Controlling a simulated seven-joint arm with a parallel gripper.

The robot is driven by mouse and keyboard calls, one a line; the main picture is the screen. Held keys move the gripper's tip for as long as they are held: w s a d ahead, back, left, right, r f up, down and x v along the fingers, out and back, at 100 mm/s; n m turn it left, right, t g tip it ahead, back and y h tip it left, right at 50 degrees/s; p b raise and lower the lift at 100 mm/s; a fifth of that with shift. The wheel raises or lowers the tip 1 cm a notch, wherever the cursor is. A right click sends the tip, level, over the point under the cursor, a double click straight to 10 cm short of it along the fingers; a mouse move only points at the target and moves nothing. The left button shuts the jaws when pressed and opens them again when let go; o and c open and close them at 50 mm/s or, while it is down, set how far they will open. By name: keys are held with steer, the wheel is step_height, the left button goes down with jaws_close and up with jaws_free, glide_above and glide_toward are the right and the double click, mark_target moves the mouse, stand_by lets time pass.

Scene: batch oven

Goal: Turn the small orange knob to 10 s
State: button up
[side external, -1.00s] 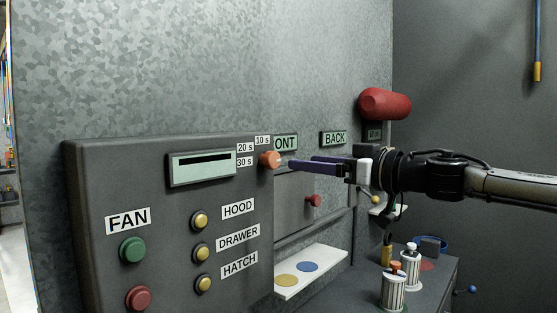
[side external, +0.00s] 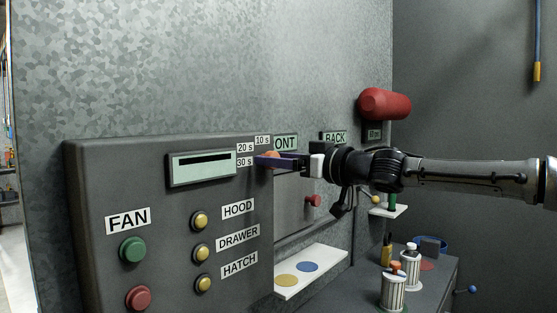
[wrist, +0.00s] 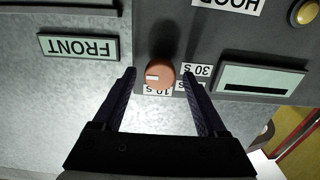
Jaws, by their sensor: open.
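The small orange knob (wrist: 160,73) is on the dark panel, beside the labels 10 s (wrist: 158,90), 20 s (wrist: 185,87) and 30 s (wrist: 197,70). Its white mark is on its left part in the wrist view, pointing away from the 30 s label. My gripper (wrist: 160,76) is open with one purple finger on each side of the knob. In the wrist view small gaps show between the fingers and the knob. In the side view my gripper (side external: 264,160) covers most of the knob, and only its upper part (side external: 271,153) shows.
A display (side external: 203,168) is left of the knob. Yellow HOOD, DRAWER and HATCH buttons (side external: 201,251) and green (side external: 132,249) and red (side external: 138,297) buttons are below it. The FRONT sign (wrist: 78,45) is close by. A red cylinder (side external: 385,104) is farther right.

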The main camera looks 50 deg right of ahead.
jaws_close()
stand_by(0.5)
steer(key=shift+n, duration=0.4)
steer(key=shift+a+f+n, duration=0.1)
steer(key=shift+n, duration=4.15)
steer(key=shift+a+f+n, duration=0.1)
steer(key=shift+n, duration=4.15)
